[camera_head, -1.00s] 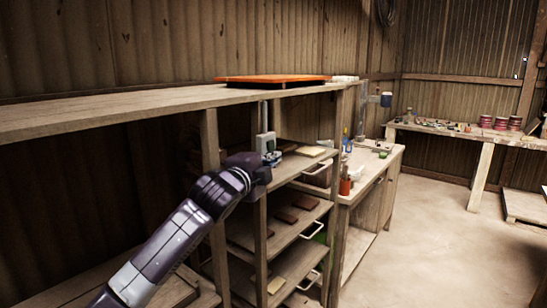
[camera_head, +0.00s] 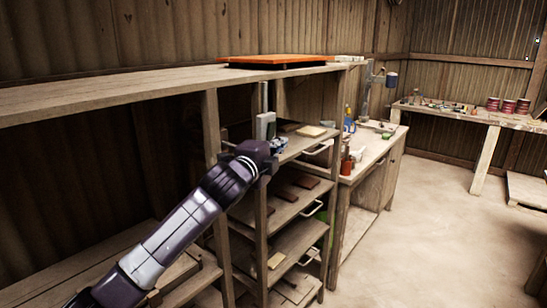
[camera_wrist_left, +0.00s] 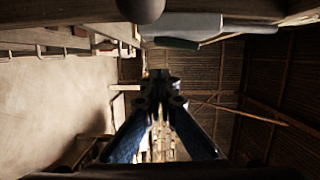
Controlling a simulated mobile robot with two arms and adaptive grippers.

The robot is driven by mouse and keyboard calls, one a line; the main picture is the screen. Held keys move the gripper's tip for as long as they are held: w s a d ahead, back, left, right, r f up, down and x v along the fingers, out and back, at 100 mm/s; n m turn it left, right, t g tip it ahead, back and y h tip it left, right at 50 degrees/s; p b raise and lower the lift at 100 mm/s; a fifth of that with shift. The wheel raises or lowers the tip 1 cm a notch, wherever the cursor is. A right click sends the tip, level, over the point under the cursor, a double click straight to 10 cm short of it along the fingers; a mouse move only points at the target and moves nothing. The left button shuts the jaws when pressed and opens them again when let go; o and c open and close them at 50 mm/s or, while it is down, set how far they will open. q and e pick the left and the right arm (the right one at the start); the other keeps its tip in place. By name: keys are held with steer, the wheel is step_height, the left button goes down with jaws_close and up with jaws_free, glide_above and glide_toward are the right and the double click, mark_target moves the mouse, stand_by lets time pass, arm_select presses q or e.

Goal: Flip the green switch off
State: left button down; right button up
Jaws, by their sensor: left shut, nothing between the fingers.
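A pale grey box (camera_head: 265,126) stands upright against the shelf post, just under the long top shelf. My left gripper (camera_head: 279,145) is at the box's lower right, its fingers small and partly hidden by my wrist. I cannot tell from the head view whether they touch the box. The left wrist view shows the two dark blue fingers of my left gripper (camera_wrist_left: 160,88) closed together at the tips, with nothing between them. A dark green piece, which looks like the green switch (camera_wrist_left: 177,43), sits on the grey box (camera_wrist_left: 185,25) above the fingertips in that picture. Its position is unclear. My right gripper is not in view.
An orange board (camera_head: 275,60) lies on the long wooden top shelf (camera_head: 130,87). Shelves with brown tiles (camera_head: 303,180) are below and right of my gripper. A workbench (camera_head: 358,160) with bottles stands further right. The floor (camera_head: 440,230) at the right is open.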

arm_select(q)
steer(key=d+b+v, duration=0.1)
steer(key=b+v, duration=0.2)
steer(key=v, duration=0.7)
steer(key=shift+s+f, duration=0.2)
steer(key=shift+s, duration=0.15)
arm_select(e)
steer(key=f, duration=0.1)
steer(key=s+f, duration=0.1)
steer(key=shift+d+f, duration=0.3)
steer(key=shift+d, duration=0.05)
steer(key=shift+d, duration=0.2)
